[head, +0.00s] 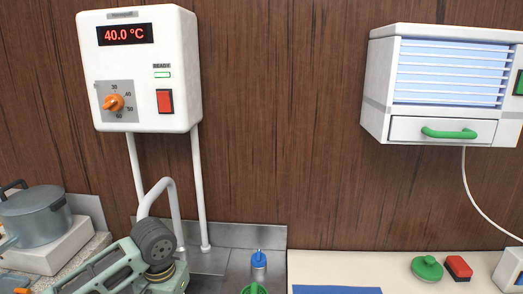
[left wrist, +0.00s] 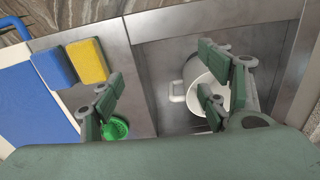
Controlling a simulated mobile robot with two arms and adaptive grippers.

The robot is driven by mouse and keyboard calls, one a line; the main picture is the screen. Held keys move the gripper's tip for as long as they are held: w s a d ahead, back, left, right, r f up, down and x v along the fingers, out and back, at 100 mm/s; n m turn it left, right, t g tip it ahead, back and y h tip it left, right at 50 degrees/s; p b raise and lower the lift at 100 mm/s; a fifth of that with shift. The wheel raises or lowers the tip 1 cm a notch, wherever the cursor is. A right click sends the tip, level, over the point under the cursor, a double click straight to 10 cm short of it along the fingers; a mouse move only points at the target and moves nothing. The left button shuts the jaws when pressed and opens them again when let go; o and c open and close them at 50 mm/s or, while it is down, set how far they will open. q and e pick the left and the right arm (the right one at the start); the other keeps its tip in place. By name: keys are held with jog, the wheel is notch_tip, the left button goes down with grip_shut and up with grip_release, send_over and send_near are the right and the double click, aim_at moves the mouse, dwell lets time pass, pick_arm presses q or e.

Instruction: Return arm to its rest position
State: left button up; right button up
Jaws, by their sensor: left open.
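My left arm (head: 130,268) comes in at the lower left of the head view, beside the curved faucet; its fingertips do not show clearly there. In the left wrist view my left gripper (left wrist: 160,88) is open, its fingers wide apart, with nothing between them. A white mug-like vessel (left wrist: 192,72) with a handle stands in the metal sink beneath, partly hidden by the right-hand finger. My right arm and gripper are in neither view.
A white heater box (head: 140,65) reading 40.0 °C hangs above the sink. A grey pot (head: 36,219) stands at left. A blue sponge (left wrist: 53,68), a yellow sponge (left wrist: 88,60) and a green round strainer (left wrist: 115,128) lie beside the basin. A green-handled wall unit (head: 377,95) hangs right.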

pick_arm(q)
jog(key=s+d+f+m+t+h, duration=0.2)
jog(key=s+d+f+m+h, duration=0.1)
jog(key=s+d+f, duration=0.8)
jog(key=s+a+f+n+t+y, duration=0.1)
jog(key=s+a+n+y, duration=0.15)
jog(key=s+a, duration=0.95)
jog(key=s+d+f+g+b, duration=0.1)
jog(key=s+f+b, duration=0.15)
jog(key=f, duration=1.45)
jog(key=s+d+f+b, duration=0.1)
jog(key=s+f+b, duration=0.15)
jog(key=f, duration=1.45)
jog(key=s+a+f+b, duration=0.1)
jog(key=s+f+b, duration=0.1)
jog(key=s+f, duration=0.6)
jog(key=s+a+f+g+b, duration=0.1)
jog(key=s+a+f+b, duration=0.1)
jog(key=s+f, duration=0.5)
notch_tip(320, 180, down, 4)
jog(key=shift+s+a+r+b, duration=0.15)
jog(key=shift+s+a+b, duration=0.05)
jog(key=shift+s+b, duration=0.25)
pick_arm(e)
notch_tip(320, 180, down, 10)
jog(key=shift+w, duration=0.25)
